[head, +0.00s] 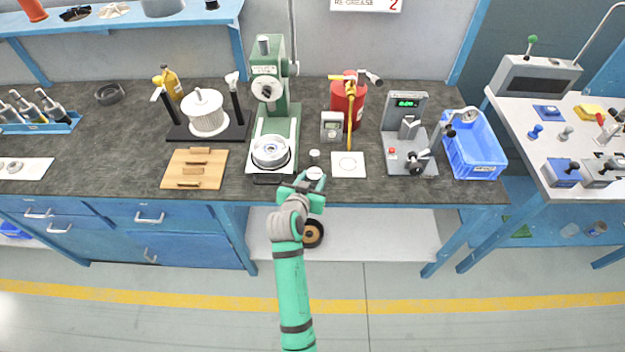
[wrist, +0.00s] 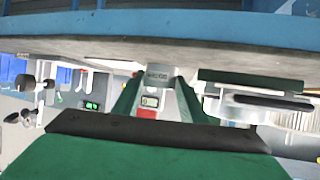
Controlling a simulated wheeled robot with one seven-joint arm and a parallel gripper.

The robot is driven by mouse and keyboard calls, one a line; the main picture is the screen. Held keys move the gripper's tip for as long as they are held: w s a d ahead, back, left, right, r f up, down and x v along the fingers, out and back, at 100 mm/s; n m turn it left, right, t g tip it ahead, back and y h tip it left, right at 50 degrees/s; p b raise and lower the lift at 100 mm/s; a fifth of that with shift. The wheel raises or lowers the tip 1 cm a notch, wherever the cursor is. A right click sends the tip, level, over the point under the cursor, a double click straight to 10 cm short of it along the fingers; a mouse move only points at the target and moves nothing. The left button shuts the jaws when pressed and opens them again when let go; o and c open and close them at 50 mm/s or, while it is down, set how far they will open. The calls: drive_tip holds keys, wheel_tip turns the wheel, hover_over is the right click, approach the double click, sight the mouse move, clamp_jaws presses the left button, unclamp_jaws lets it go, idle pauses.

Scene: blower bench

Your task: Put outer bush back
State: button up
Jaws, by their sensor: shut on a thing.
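My gripper (head: 308,184) is at the bench's front edge, just right of the green press (head: 278,85). It is shut on a small pale piece, which I take for the outer bush (head: 316,173); the fingers partly hide it. In the wrist view, the gripper's two dark green fingers (wrist: 157,98) have a pale grey piece between them, its outline unclear. A round metal part (head: 271,151) sits on the press base. A white square pad with a ring outline (head: 348,164) lies right of my gripper.
A small white cylinder (head: 314,155) and a grey dial box (head: 332,126) stand behind my gripper. A red canister (head: 343,103), a grey display stand (head: 405,135) and a blue crate (head: 472,165) are to the right. A wooden board (head: 195,168) is left.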

drive_tip(key=shift+f, duration=0.25)
drive_tip(key=shift+f, duration=0.15)
drive_tip(key=o, duration=1.3)
drive_tip(key=shift+o, duration=0.2)
